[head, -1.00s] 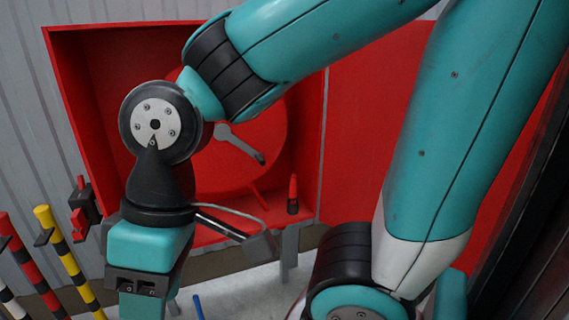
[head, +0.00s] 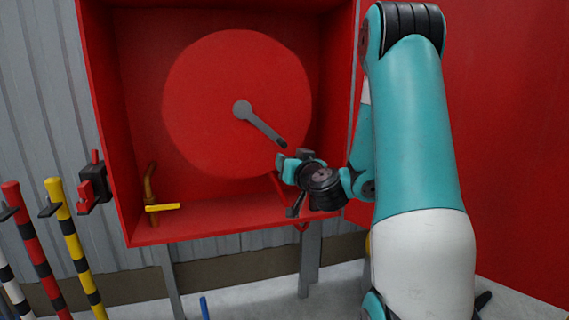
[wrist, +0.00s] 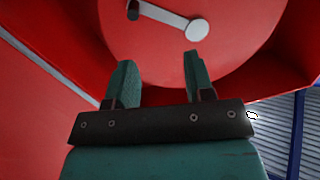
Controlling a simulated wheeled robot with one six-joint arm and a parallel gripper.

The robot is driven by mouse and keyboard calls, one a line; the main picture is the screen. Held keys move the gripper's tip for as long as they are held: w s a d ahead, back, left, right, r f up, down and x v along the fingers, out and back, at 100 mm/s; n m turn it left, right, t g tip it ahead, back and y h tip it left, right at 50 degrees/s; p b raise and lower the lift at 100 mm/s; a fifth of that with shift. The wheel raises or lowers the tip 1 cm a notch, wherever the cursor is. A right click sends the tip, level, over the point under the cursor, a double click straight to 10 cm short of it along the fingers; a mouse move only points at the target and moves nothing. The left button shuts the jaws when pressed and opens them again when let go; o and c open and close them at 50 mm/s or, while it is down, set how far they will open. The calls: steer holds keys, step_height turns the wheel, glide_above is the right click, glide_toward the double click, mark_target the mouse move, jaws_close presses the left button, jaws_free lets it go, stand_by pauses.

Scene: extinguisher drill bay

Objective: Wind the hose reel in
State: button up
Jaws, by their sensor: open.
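The hose reel (head: 205,90) is a red disc inside an open red wall cabinet. A grey crank arm (head: 262,125) runs from its hub down and right to a dark handle (head: 283,144). My gripper (head: 292,158) is in front of the reel's lower right, its jaws apart and empty, close below the handle. In the wrist view, my gripper (wrist: 158,68) shows two separated fingers. The dark handle (wrist: 132,11) is beyond them at the upper left, and the crank arm (wrist: 165,16) leads right to the hub. Nothing is between the fingers. No hose is clearly visible.
A brass pipe with a yellow valve lever (head: 162,207) stands at the cabinet's lower left. The cabinet's left wall (head: 108,130) and floor lip bound the space. Striped posts (head: 75,245) and a dark-and-red bracket (head: 92,185) are at the left.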

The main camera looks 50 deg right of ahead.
steer(key=s+d+m+h, duration=0.1)
steer(key=d, duration=0.1)
steer(key=p, duration=1.8)
glide_toward(285, 146)
steer(key=shift+g+h, duration=0.3)
steer(key=shift+g, duration=0.1)
steer(key=x, duration=0.5)
steer(key=r+x, duration=0.1)
steer(key=x, duration=0.2)
steer(key=shift+w+a, duration=0.2)
steer(key=shift+w, duration=0.35)
steer(key=shift+w+d+f+p, duration=0.3)
steer(key=shift+w+d+p, duration=0.25)
steer(key=shift+w, duration=0.2)
jaws_close()
